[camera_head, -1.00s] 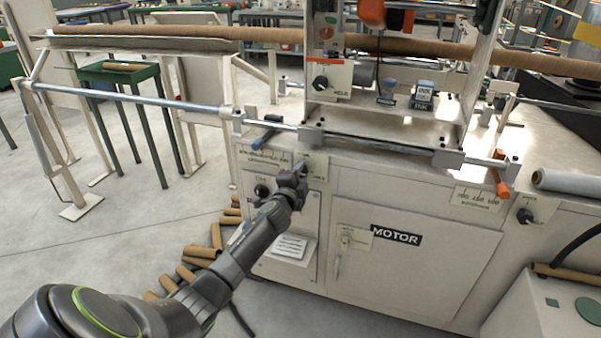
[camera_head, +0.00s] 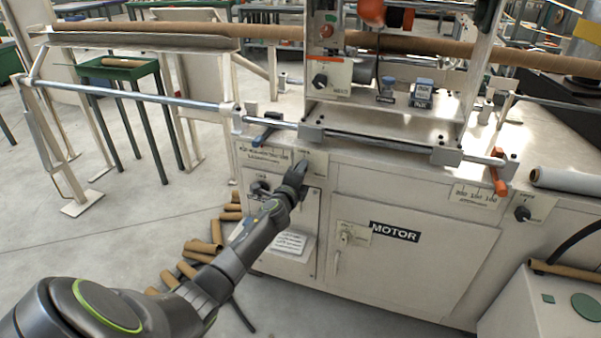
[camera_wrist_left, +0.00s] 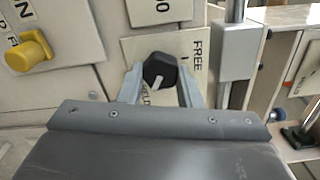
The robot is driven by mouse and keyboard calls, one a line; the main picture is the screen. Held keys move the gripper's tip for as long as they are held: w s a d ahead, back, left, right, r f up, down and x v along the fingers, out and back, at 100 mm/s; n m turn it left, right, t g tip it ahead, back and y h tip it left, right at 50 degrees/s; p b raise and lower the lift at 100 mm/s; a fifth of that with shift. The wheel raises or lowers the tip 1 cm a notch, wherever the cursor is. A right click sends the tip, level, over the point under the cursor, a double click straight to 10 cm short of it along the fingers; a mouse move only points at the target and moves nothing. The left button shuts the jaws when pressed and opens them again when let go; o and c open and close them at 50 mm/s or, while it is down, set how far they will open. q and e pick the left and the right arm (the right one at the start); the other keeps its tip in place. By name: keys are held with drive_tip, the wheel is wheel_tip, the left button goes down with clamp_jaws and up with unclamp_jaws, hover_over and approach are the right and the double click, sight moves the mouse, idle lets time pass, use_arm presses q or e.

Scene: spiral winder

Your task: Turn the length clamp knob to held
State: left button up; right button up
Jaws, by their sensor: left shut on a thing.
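The length clamp knob (camera_wrist_left: 160,70) is black with a white pointer line, on a pale label plate (camera_wrist_left: 200,62) in the left wrist view. The plate reads FREE at the right; partly hidden lettering like HELD lies below the knob. The white line points down and slightly left, toward that lower lettering. My left gripper (camera_wrist_left: 161,84) has one finger on each side of the knob and is shut on it. In the head view my left gripper (camera_head: 299,168) is at the upper left of the machine's front and hides the knob. My right gripper is not in view.
A yellow knob (camera_wrist_left: 30,52) sits at the left in the wrist view. Above the gripper run a steel rod (camera_head: 270,122) and a blue-handled clamp (camera_head: 266,130). The MOTOR door (camera_head: 395,260) is to the right. Cardboard tubes (camera_head: 205,247) lie on the floor below.

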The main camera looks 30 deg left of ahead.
use_arm(q)
drive_tip(key=o, duration=1)
drive_tip(key=shift+d, duration=0.1)
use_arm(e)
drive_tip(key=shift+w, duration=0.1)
use_arm(q)
drive_tip(key=shift+p+v, duration=1.25)
drive_tip(key=shift+v, duration=7.45)
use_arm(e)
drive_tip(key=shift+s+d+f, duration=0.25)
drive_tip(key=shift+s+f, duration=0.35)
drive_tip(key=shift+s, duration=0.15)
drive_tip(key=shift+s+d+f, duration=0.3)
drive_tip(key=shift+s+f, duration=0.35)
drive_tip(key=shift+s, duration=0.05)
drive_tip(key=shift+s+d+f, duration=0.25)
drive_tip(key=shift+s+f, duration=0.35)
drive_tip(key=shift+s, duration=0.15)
